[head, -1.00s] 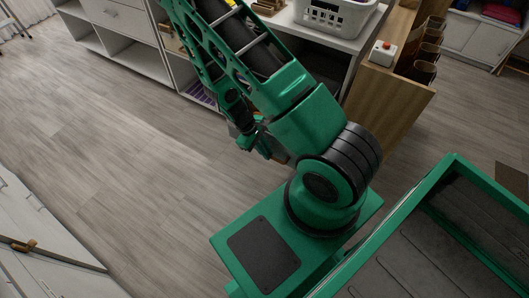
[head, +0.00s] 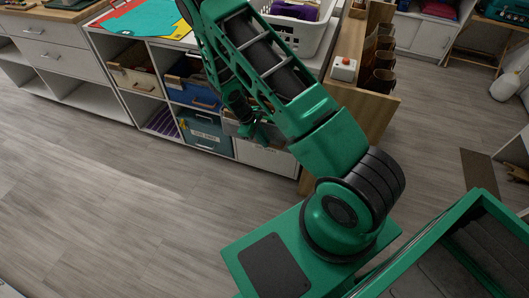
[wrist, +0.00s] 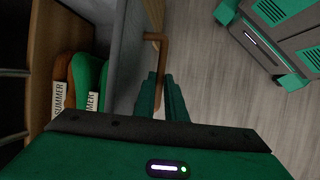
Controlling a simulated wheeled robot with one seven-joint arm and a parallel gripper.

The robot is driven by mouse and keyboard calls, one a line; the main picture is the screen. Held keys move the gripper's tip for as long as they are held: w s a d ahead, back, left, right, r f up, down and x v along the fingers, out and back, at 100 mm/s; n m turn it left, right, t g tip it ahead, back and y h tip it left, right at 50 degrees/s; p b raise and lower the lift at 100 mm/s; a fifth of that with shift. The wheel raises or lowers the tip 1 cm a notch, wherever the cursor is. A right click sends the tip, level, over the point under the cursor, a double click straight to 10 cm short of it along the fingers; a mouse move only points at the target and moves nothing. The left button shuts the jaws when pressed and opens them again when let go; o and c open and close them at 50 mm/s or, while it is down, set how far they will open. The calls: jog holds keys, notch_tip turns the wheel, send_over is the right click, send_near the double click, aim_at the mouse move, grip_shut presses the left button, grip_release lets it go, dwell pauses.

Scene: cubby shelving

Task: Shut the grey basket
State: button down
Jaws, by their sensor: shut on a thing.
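The grey basket (wrist: 127,55) shows in the wrist view as a grey front wall with a brown bar handle (wrist: 161,50). My gripper (wrist: 162,88) is shut on this handle, with a green finger on either side of it. Behind the front wall, the wrist view looks into a space with green (wrist: 90,75) and orange bundles tagged "SUMMER". In the head view my gripper (head: 256,132) is in front of the upper right cubby of the shelf, and my arm hides most of the basket there. I cannot tell how far the basket stands out.
The low white shelf (head: 270,158) holds a blue bin (head: 190,92), a teal bin (head: 207,130) and a beige bin (head: 135,82). A white basket (head: 300,32) stands on top. A wooden unit (head: 358,95) stands at its right. The floor (head: 130,200) before the shelf is clear.

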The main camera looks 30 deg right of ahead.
jog(key=w+d, duration=0.2)
jog(key=d, duration=0.1)
jog(key=w+d, duration=0.6)
jog(key=d, duration=0.1)
jog(key=shift+w+d, duration=0.1)
jog(key=c, duration=1.8)
grip_release()
jog(key=shift+w+d, duration=0.1)
jog(key=v, duration=1)
jog(key=shift+a+r, duration=0.25)
jog(key=shift+r, duration=0.05)
